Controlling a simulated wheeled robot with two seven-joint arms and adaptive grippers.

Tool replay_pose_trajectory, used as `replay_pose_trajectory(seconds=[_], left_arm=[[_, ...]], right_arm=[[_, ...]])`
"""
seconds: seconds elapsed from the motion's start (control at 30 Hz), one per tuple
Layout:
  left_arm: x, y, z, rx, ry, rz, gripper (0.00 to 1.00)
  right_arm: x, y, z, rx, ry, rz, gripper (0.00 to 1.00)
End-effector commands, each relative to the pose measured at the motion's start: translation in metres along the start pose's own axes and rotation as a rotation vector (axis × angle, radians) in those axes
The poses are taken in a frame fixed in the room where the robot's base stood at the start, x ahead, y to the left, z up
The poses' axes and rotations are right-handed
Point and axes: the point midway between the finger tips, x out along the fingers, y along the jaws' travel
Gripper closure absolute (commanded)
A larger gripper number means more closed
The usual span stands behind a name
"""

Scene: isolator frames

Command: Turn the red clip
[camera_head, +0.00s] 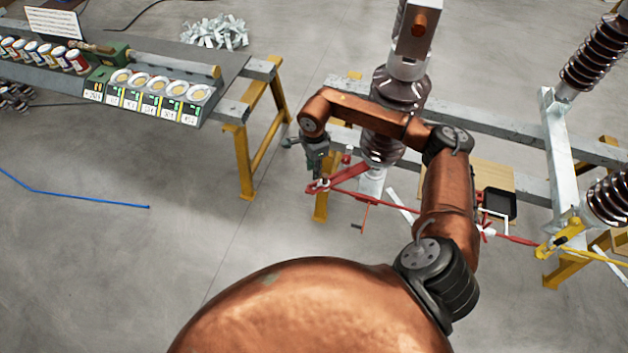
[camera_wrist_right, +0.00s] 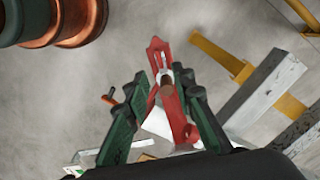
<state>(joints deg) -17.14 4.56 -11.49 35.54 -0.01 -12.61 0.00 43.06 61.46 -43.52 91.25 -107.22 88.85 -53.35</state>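The red clip (camera_head: 322,186) is at the left end of a long red rod under the isolator frame in the head view. In the right wrist view the red clip (camera_wrist_right: 160,55) has a forked end and points up the picture. My right gripper (camera_head: 317,172) is at this end of the rod. In the wrist view its green fingers (camera_wrist_right: 163,82) stand apart, one on each side of the red part, with a brown round piece between them. I see no clear grip, though contact at the right finger is hard to judge. My left gripper is not in view.
A brown ribbed insulator (camera_head: 383,148) stands close behind my right arm. Grey beams on yellow legs (camera_head: 268,115) surround the spot. An orange handle (camera_head: 364,216) hangs below the rod. A workbench (camera_head: 228,108) with jars is at left. The floor in front is mostly clear.

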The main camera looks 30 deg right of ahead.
Motion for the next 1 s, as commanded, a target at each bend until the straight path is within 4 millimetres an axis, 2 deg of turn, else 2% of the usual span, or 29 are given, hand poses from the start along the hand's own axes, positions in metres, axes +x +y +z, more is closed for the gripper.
replay_pose_trajectory(seconds=[0.5, 0.67, 0.9, 1.0], left_arm=[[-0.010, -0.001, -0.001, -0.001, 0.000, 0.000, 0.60], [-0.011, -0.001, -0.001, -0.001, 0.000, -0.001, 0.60], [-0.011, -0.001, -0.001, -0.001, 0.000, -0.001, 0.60], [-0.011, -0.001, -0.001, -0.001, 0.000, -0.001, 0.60]], right_arm=[[0.068, 0.001, -0.002, -0.001, 0.008, 0.005, 0.77], [0.076, 0.001, -0.003, 0.000, 0.009, 0.004, 0.77], [0.077, 0.001, -0.003, -0.001, 0.008, 0.004, 0.77], [0.076, 0.001, -0.003, 0.000, 0.008, 0.004, 0.84]])
